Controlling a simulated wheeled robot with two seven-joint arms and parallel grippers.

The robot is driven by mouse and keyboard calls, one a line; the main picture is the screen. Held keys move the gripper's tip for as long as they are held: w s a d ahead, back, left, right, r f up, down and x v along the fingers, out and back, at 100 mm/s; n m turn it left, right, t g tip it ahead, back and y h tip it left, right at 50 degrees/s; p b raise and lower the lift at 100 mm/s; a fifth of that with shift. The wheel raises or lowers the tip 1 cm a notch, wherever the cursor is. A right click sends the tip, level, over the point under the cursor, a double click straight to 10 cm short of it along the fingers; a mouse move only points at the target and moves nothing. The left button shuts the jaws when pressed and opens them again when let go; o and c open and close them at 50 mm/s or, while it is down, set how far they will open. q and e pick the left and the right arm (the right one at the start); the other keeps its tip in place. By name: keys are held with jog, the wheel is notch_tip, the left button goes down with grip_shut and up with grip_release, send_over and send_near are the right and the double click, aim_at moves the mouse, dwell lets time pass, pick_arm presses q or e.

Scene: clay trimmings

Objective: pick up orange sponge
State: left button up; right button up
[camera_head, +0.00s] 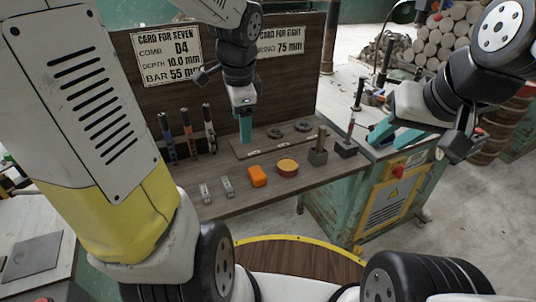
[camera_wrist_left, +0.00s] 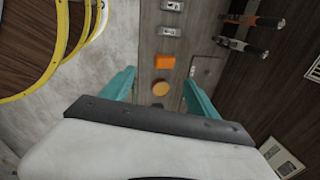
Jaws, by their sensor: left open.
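The orange sponge (camera_head: 257,176) is a small block lying on the wooden bench top, left of a round orange-brown disc (camera_head: 287,168). My left gripper (camera_head: 245,138) hangs above the bench behind the sponge, pointing down, with its teal fingers seen nearly edge-on. In the left wrist view its fingers (camera_wrist_left: 158,92) are spread and empty. There the sponge (camera_wrist_left: 165,62) shows beyond the fingertips, with the disc (camera_wrist_left: 161,88) between the fingers in the picture. My right gripper (camera_head: 390,134) is at the right over the green cabinet, its teal fingers apart, far from the sponge.
Two small metal blocks (camera_head: 216,188) lie left of the sponge. Several upright tools (camera_head: 188,133) stand at the back left. A dark plate with round pieces (camera_head: 275,138) lies behind. Blocks with upright pegs (camera_head: 318,155) stand to the right. A panel with printed cards (camera_head: 166,55) rises behind.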

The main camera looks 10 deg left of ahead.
pick_arm(q)
jog(key=w+f+m+g, duration=0.2)
jog(key=w+f+m, duration=0.5)
jog(key=f+m, duration=0.15)
jog(key=m+h, duration=0.1)
jog(key=m, duration=0.7)
send_over(257, 172)
jog(key=shift+g, duration=0.4)
jog(key=f, duration=1.2)
jog(key=shift+w+d+f, duration=0.2)
jog(key=shift+d, duration=0.15)
jog(key=f, duration=0.7)
jog(key=shift+s+a+f, duration=0.1)
jog(key=shift+a+f, duration=0.25)
jog(key=shift+c, duration=0.2)
grip_shut()
